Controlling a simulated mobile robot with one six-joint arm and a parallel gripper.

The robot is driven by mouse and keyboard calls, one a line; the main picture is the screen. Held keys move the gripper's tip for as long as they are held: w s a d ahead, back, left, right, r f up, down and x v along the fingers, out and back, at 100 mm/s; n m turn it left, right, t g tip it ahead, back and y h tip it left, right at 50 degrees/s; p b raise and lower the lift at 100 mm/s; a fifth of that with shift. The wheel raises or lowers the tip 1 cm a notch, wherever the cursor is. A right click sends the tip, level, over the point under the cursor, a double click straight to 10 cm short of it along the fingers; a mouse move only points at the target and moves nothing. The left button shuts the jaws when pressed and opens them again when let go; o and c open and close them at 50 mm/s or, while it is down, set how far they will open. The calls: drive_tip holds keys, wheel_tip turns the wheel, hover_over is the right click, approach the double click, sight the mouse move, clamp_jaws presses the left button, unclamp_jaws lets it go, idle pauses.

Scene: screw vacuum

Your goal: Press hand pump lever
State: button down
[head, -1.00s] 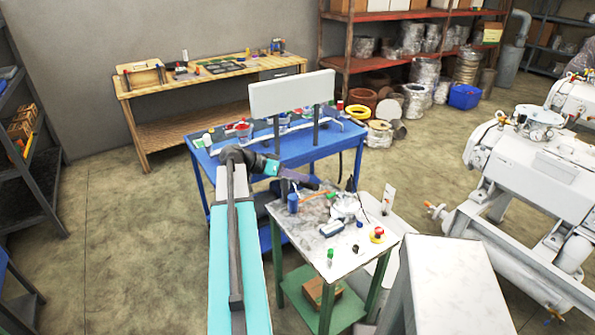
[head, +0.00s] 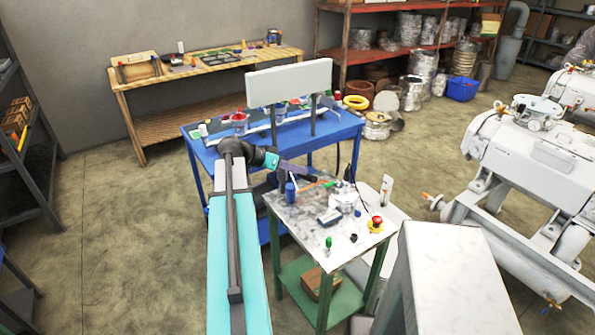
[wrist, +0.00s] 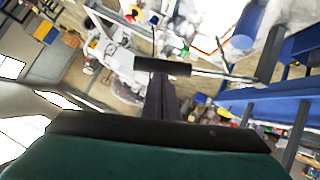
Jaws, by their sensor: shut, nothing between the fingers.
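A small white-topped green table (head: 290,213) stands just right of my arm in the head view. A whitish device with dark upright parts (head: 345,199) stands on its top; it may be the hand pump, but its lever is not clear at this size. My gripper (head: 312,178) reaches over the far left part of this table. In the wrist view my gripper (wrist: 163,82) is shut and empty, fingers together. A dark crossbar (wrist: 163,67) with thin rods lies right at the fingertips; it may be the lever handle. I cannot tell whether they touch.
A large white machine (head: 535,150) stands at right. Open floor lies left.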

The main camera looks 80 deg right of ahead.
wheel_tip(320, 180, down, 9)
drive_tip(key=s+a+m+t+h+b, duration=0.2)
drive_tip(key=b, duration=1.3)
drive_tip(key=shift+a, duration=0.2)
drive_tip(key=shift+a+f, duration=0.15)
drive_tip(key=shift+f, duration=0.25)
drive_tip(key=shift+r, duration=0.1)
drive_tip(key=w+a+r, duration=0.6)
drive_tip(key=r, duration=0.4)
drive_tip(key=shift+a+r, duration=0.2)
drive_tip(key=shift+a, duration=0.1)
